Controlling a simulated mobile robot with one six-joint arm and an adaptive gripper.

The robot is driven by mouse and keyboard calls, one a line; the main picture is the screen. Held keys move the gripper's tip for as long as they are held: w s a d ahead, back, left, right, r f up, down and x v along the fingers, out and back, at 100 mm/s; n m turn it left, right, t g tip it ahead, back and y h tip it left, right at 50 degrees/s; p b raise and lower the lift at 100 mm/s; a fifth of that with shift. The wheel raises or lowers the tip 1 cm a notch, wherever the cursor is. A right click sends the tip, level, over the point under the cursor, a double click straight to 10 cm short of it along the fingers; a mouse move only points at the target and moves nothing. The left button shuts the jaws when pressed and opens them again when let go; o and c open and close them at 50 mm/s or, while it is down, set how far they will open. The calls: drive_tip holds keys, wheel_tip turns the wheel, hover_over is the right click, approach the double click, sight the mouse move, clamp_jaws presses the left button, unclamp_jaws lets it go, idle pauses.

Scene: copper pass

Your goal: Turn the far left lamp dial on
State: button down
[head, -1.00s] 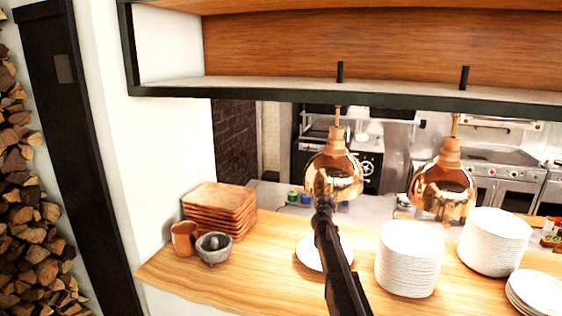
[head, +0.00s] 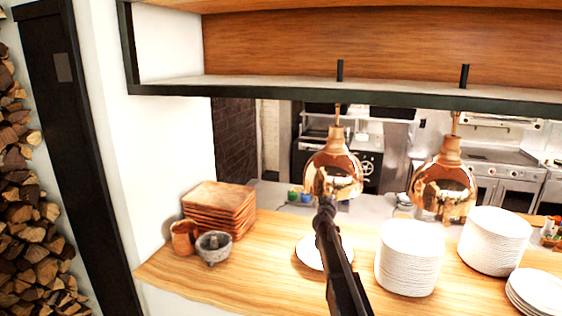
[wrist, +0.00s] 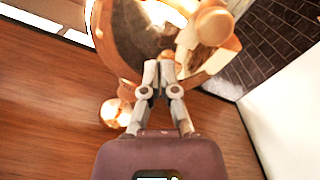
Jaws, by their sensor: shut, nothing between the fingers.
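The left copper lamp (head: 333,172) hangs over the counter, and its large shiny shade (wrist: 118,45) fills the top of the wrist view. A rounded copper part (wrist: 212,26) stands out at the upper right of the shade; I cannot tell whether it is the dial. My gripper (wrist: 160,66) is shut and empty, its fingertips over the shade in the picture. I cannot tell whether they touch it. In the head view, my dark arm rises in front of the lamp's lower edge and hides part of it. No dial shows clearly in the head view.
A second copper lamp (head: 443,187) hangs to the right. Plate stacks (head: 408,258) stand on the wooden counter (head: 190,279). Wooden trays (head: 218,205), a copper mug (head: 184,237) and a stone mortar (head: 213,248) are at left. A dark-edged shelf (head: 330,92) runs above.

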drive_tip(key=v, duration=0.5)
drive_tip(key=shift+s+a, duration=0.1)
drive_tip(key=shift+s, duration=0.2)
drive_tip(key=s+d+f+m+g+h+b, duration=0.1)
drive_tip(key=s+d+f+m+g+b, duration=0.3)
drive_tip(key=s+f, duration=0.65)
drive_tip(key=s+d+f+m+g+h+b, duration=0.1)
drive_tip(key=s+d+f+g+b, duration=0.4)
drive_tip(key=s+f, duration=0.55)
drive_tip(key=s+a+f+n+g+y+b, duration=0.1)
drive_tip(key=s+a+f+g+y+b, duration=0.2)
drive_tip(key=s+f, duration=0.4)
drive_tip(key=s+a+f+n+g+y+b, duration=0.1)
drive_tip(key=s+a+f+g+y+b, duration=0.3)
drive_tip(key=s, duration=1)
wheel_tip(320, 180, down, 4)
drive_tip(key=a+g+b, duration=0.1)
drive_tip(key=a, duration=0.2)
drive_tip(key=shift+n+y, duration=0.3)
